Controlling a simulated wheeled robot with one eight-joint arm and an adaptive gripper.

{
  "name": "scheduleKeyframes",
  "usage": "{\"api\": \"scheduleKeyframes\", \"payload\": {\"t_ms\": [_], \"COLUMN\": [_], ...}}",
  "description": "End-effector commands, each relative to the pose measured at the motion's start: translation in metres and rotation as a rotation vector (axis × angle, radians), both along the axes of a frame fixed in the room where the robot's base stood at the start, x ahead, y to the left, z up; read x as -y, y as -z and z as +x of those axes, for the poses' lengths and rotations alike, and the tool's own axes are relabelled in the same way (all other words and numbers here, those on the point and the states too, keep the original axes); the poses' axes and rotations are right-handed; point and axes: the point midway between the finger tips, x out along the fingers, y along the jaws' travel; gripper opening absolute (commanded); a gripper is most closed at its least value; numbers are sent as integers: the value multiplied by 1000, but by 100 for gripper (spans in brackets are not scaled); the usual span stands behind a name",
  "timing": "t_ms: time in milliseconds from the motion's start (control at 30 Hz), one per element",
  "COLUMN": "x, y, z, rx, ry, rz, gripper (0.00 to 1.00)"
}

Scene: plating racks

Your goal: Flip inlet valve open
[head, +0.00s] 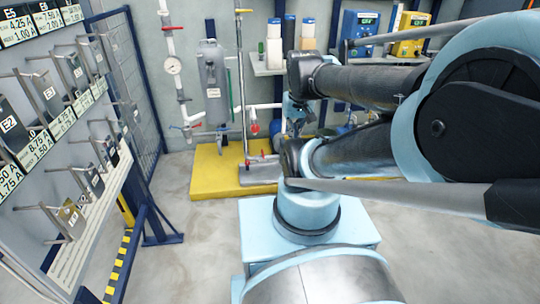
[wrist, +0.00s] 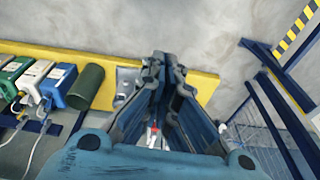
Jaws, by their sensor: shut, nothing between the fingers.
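My gripper (wrist: 163,62) fills the middle of the wrist view, its two dark blue fingers together and empty. In the head view it is mostly hidden behind my arm. Pipework with several valve handles stands at the back in the head view. A red handle (head: 172,28) sits high on the white pipe, and a red valve part (head: 254,128) sits lower on the middle pipe. A yellow handle (head: 243,11) tops the upright pipe. I cannot tell which is the inlet valve. In the wrist view a small red part (wrist: 153,130) shows beyond the fingers, apparently apart from them.
A yellow platform (head: 215,170) carries the pipework and a grey tank (head: 213,75). A shelf (head: 275,68) holds bottles. Open grey floor lies in front.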

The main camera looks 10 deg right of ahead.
Motion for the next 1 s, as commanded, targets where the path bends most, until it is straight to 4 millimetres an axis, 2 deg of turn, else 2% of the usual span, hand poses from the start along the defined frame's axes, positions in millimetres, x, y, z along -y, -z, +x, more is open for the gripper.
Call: {"api": "scheduleKeyframes", "payload": {"t_ms": [200, 500, 767, 1000], "x": [-1, -1, 3, 8], "y": [-28, -49, -53, -44], "z": [44, 114, 179, 241], "rx": [-18, -46, -73, -99], "ry": [111, 274, 415, 545], "rz": [35, 83, 120, 153], "gripper": [0, 0, 0, 0]}}
